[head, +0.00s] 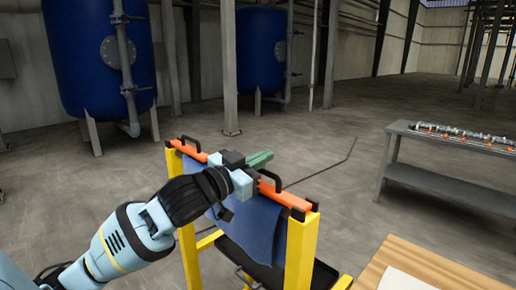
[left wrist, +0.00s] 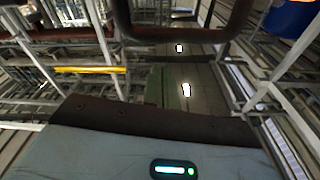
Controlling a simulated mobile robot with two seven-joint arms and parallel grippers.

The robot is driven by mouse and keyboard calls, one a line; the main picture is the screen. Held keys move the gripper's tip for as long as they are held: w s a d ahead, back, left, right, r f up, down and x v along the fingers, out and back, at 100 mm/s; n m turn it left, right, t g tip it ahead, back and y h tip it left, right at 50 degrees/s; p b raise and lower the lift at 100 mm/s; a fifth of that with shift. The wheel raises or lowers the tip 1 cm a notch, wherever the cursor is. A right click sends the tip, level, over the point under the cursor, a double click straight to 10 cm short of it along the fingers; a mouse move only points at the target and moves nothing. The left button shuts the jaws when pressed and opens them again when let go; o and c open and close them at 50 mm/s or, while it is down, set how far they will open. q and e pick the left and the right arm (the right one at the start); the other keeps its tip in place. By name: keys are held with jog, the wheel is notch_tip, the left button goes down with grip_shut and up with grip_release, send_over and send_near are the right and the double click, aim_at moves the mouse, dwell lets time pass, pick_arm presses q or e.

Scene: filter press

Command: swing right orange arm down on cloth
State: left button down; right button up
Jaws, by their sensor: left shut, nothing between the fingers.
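A blue cloth (head: 258,226) hangs from the top of a yellow frame (head: 301,250). The right orange arm (head: 291,198) lies along the top edge at the cloth, in line with the left orange arm (head: 187,151); each has a black handle. My left gripper (head: 261,158) reaches over the middle of the top edge, its green fingers shut and empty, beside the right arm's black handle (head: 271,180). My gripper hides the inner ends of both orange arms; I cannot tell whether it touches them. A dark curved bar crosses the top of the left wrist view. My right gripper is not in view.
A black tray (head: 324,277) sits low inside the frame. A wooden table (head: 425,265) with a pale sheet stands at the near right. A grey bench (head: 450,180) with metal parts is farther right. Blue tanks (head: 85,60) and posts stand behind; the floor between is mostly clear.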

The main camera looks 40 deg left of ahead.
pick_arm(q)
jog(key=shift+w+a+f+n+y+p, duration=0.1)
jog(key=shift+a+f+n+p, duration=0.15)
jog(key=shift+f+n, duration=0.35)
jog(key=shift+s+a+f+n+y+p, duration=0.1)
jog(key=shift+a+f+n, duration=0.35)
jog(key=shift+n, duration=0.2)
jog(key=shift+w+a+f+n+y+p, duration=0.1)
jog(key=shift+a+f+n+p, duration=0.15)
jog(key=shift+f+n, duration=0.35)
pick_arm(e)
jog(key=shift+w+r, duration=0.6)
jog(key=shift+r, duration=0.15)
